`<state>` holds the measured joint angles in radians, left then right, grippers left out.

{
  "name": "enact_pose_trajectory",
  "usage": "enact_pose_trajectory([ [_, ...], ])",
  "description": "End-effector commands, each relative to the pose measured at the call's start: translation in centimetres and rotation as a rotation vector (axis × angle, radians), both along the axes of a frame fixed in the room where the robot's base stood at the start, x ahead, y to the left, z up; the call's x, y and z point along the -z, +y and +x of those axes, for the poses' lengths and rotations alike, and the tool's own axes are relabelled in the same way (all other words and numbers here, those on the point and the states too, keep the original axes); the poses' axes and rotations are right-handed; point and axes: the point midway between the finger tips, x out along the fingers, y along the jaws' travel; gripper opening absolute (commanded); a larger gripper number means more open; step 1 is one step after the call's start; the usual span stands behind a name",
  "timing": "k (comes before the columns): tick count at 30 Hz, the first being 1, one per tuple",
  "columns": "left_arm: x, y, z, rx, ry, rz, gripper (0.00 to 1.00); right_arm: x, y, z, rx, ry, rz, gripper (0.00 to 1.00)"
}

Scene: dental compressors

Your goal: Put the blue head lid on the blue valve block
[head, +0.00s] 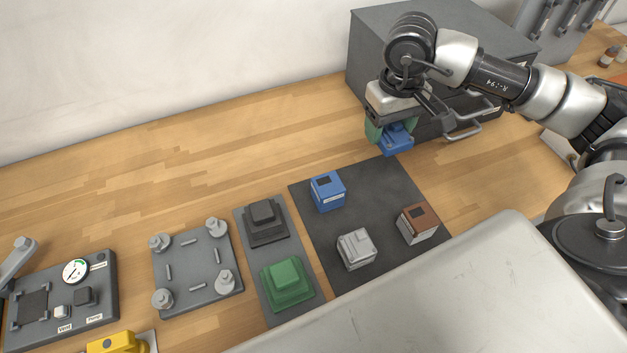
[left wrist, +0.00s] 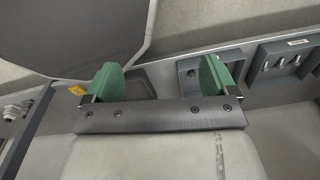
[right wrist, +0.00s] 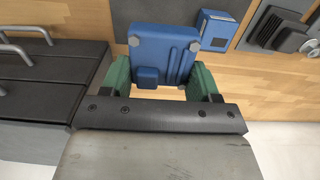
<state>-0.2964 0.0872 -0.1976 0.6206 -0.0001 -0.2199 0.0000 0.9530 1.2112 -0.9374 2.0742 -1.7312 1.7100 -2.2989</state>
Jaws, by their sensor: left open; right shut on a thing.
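The blue head lid (head: 397,140) is held in my right gripper (head: 384,133), above the back right edge of the dark mat. In the right wrist view the lid (right wrist: 163,52) sits between the green fingertips of the right gripper (right wrist: 160,80), its bolted and ribbed face toward the camera. The blue valve block (head: 327,191) stands on the mat, left of and below the lid in the head view. It also shows in the right wrist view (right wrist: 214,30), apart from the lid. My left gripper (left wrist: 163,82) is open and empty; it is not seen in the head view.
A silver block (head: 356,249) and a brown-topped block (head: 417,223) stand on the dark mat (head: 380,190). Left of it are a strip with black and green lids (head: 287,283), and a grey plate with posts (head: 195,270). A dark drawer cabinet (head: 430,50) stands close behind the right gripper.

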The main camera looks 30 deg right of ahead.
Motion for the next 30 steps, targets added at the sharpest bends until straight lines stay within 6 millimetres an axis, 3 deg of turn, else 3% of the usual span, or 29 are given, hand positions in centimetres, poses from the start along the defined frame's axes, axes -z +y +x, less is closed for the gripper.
enact_pose_trajectory([
  [6,-1.9,-1.4,-0.4,0.003,0.006,-0.018,0.87,2.0,4.2,1.2,-0.008,0.005,0.005,0.34],
  [15,-4.0,-1.0,-0.5,0.002,0.007,-0.013,0.87,5.8,9.8,3.1,-0.004,0.003,0.004,0.34],
  [22,-4.7,-0.4,-0.5,-0.001,0.006,-0.006,0.87,7.4,10.8,3.4,0.000,0.004,0.000,0.34],
  [30,-5.9,-0.4,-0.4,-0.002,0.005,-0.005,0.87,10.6,10.8,3.5,-0.001,0.002,0.002,0.34],
])
